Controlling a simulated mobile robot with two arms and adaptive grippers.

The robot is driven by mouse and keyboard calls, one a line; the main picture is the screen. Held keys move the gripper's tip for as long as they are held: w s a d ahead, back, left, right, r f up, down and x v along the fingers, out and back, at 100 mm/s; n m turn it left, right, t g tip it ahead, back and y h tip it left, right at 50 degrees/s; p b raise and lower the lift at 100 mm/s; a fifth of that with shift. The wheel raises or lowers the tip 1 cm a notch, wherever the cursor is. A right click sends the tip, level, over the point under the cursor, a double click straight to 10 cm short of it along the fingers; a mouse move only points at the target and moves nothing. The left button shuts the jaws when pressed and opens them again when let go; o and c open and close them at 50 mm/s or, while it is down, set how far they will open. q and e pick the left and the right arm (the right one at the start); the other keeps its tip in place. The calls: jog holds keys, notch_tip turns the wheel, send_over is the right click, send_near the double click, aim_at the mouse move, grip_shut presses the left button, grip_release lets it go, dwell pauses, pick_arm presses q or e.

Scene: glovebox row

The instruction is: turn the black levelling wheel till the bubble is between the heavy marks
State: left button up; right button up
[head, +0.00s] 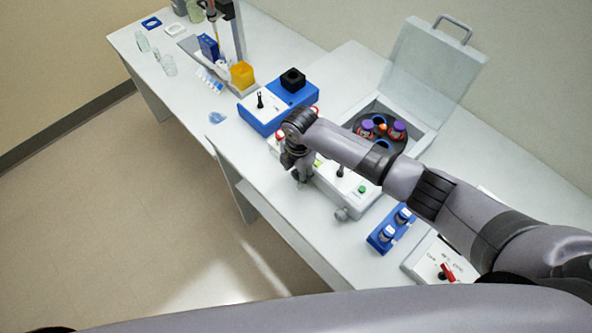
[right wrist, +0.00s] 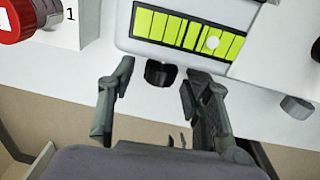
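The black levelling wheel (right wrist: 160,73) sticks out from the front of a white instrument, below a yellow-green bubble window (right wrist: 186,32) with dark cross lines. The pale round bubble (right wrist: 212,42) sits right of the window's middle. Which lines are the heavy marks is hard to tell, so I cannot place the bubble exactly against them. My right gripper (right wrist: 159,80) is open, with one finger on each side of the wheel and visible gaps between. In the head view my right gripper (head: 299,165) is at the instrument's front edge, and my arm hides the wheel. My left gripper is not in view.
A red-capped part (right wrist: 22,15) beside a "1" label is left of the wheel; a grey knob (right wrist: 298,106) is to the right. A blue vial rack (head: 382,238), an open-lidded centrifuge (head: 425,135) and a blue block device (head: 262,118) stand nearby on the bench.

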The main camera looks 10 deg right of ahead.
grip_shut()
dwell(0.4)
jog(key=shift+w+a+f+g+h+b, duration=0.2)
jog(key=shift+g+h+b, duration=0.3)
jog(key=shift+b, duration=0.5)
jog(key=g+h+b, duration=0.1)
jog(key=b, duration=0.2)
jog(key=g+b, duration=0.1)
jog(key=b, duration=0.3)
jog(key=g+h+b, duration=0.1)
jog(key=g+b, duration=0.1)
jog(key=b, duration=0.1)
jog(key=shift+w+a+f+h+b, duration=0.1)
jog(key=shift+w+f+h+b, duration=0.15)
jog(key=shift+h+b, duration=0.1)
jog(key=shift+r+g+h+b, duration=0.3)
jog(key=shift+g+b, duration=0.1)
jog(key=shift+b, duration=0.6)
jog(key=shift+o, duration=0.2)
grip_release()
